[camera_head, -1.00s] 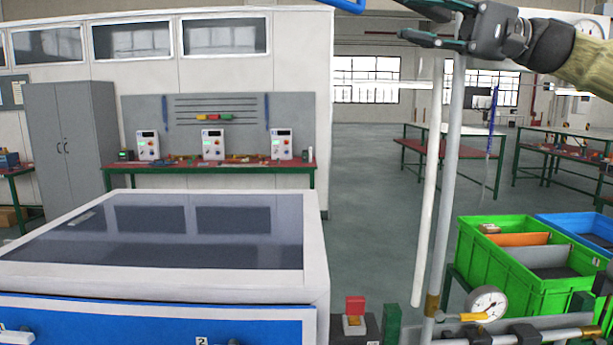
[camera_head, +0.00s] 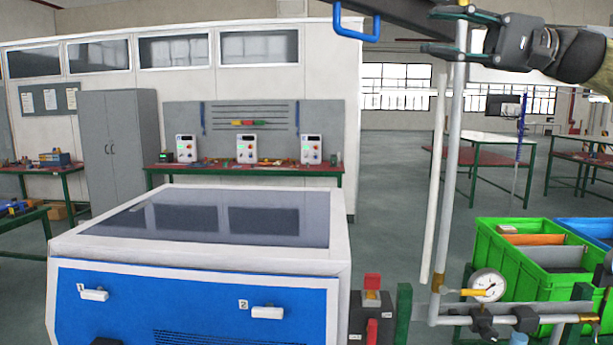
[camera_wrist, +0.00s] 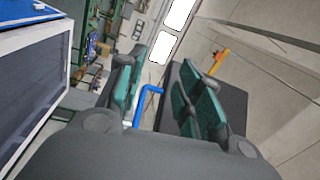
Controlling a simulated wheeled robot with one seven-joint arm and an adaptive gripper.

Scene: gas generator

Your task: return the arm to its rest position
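My gripper (camera_head: 430,30) is at the upper right of the head view, raised high and pointing left. Its two teal-and-black fingers are apart, with nothing between them in the wrist view (camera_wrist: 158,95). A blue handle (camera_head: 358,26) on a dark panel (camera_head: 405,22) lies to its left in the head view. The handle also shows past the gap between the fingers in the wrist view (camera_wrist: 150,92). A vertical grey pipe (camera_head: 452,150) overlaps the fingers in the head view; I cannot tell whether they touch it.
A white-and-blue cabinet (camera_head: 190,300) with a dark top panel stands front left. A pressure gauge (camera_head: 488,285) and horizontal piping are low at right, beside a green crate (camera_head: 520,265). A red-and-green workbench (camera_head: 240,170) is behind. Open floor (camera_head: 395,200) lies in the middle.

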